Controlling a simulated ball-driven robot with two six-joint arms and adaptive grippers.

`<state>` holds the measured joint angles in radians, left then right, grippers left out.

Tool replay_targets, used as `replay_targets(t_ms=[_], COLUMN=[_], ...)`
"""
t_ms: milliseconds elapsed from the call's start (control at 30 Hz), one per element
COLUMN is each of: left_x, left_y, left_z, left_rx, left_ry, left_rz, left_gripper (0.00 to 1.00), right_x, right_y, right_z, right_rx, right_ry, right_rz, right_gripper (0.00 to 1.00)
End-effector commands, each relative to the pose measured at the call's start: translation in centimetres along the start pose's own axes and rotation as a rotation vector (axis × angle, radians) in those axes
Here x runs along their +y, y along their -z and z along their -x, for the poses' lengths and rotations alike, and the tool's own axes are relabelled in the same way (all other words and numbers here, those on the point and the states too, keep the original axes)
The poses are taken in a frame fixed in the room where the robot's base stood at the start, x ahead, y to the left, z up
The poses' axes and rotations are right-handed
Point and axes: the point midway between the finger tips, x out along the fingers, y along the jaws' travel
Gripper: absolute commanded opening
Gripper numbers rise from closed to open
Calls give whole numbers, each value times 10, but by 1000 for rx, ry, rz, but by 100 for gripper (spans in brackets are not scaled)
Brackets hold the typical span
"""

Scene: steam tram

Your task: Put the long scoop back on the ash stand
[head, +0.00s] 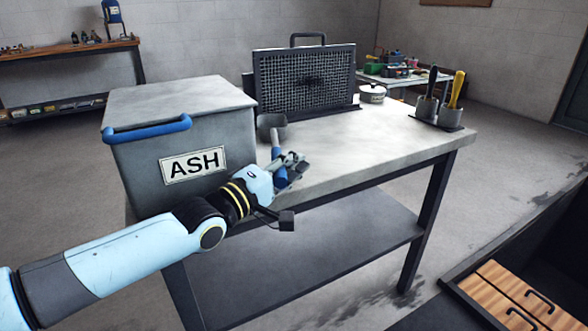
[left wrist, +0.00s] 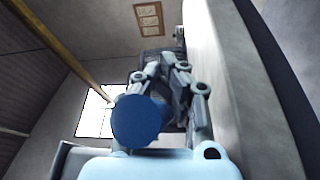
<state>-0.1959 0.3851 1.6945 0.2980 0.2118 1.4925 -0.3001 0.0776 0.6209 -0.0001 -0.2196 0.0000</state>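The scoop has a grey cup-shaped head (head: 272,127) and a blue handle (head: 278,160). My left gripper (head: 288,168) is at the front edge of the grey-topped stand (head: 375,150), with its fingers closed around the handle. The head points away from me, over the stand's top beside the ASH box. I cannot tell whether it touches the top. In the left wrist view, the round blue handle end (left wrist: 138,122) shows near the fingers (left wrist: 180,85), and the scoop's head is mostly hidden. My right gripper is not in view.
A grey ASH box (head: 180,145) with a blue bar handle stands at the left. A mesh screen (head: 305,80) stands at the back. Metal cups (head: 437,110) hold black and yellow handles at the right, near a small lidded pot (head: 372,93). The middle of the top is clear.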

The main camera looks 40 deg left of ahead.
Motion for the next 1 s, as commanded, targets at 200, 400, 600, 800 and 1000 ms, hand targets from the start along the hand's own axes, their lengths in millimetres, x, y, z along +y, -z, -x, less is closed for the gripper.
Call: replay_targets(t_ms=[200,400,600,800,1000], left_x=[1,1,1,2,2], left_y=[0,0,0,0,0], left_z=[0,0,0,19,64], left_rx=[0,0,0,-1,-2], left_ry=[2,2,2,4,6], left_rz=[3,3,2,2,1], left_gripper=[8,29,29,29,29], right_x=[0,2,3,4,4], right_y=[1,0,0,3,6], right_z=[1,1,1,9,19], right_rx=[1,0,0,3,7], right_ry=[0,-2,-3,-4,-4], right_rz=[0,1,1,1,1], right_gripper=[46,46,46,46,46])
